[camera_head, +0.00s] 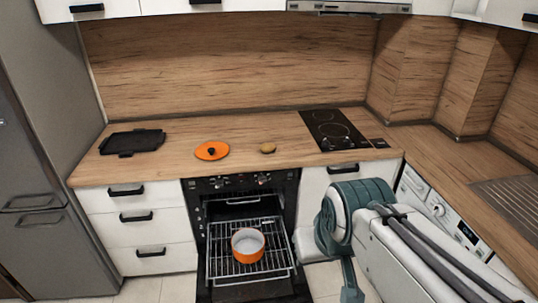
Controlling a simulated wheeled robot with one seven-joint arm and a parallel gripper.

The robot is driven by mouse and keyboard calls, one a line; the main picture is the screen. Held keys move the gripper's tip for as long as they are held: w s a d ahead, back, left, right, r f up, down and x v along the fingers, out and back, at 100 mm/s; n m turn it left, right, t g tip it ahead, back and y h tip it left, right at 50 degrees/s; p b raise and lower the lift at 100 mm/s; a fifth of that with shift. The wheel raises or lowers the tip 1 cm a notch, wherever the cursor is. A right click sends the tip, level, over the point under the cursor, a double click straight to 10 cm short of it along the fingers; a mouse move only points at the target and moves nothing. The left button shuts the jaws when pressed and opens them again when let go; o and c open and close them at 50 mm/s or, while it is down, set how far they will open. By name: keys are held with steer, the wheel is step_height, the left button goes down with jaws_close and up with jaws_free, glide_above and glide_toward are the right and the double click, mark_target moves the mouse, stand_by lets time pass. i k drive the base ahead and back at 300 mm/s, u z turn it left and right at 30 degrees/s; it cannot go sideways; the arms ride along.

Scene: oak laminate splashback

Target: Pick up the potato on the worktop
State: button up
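The potato (268,148) is a small brown-yellow lump lying on the wooden worktop (225,127). It sits just right of an orange lid and left of the black hob. Nothing touches it. My arm comes in from the lower right, and its end hangs low in front of the white drawers, well below and to the right of the potato. I cannot make out the gripper's fingers.
An orange lid (212,151) with a dark knob lies on the worktop. A black grill pan (131,142) is at the left and the hob (334,130) at the right. The oven below stands open, its rack (222,256) pulled out with an orange pot (248,245) on it.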

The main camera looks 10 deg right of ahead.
mark_target(265, 147)
steer(key=k, duration=1.1)
steer(key=z, duration=0.7)
steer(key=i, duration=0.95)
steer(key=z, duration=0.6)
steer(key=i, duration=1.1)
steer(key=u, duration=1.15)
steer(key=i, duration=0.8)
steer(key=u, duration=0.9)
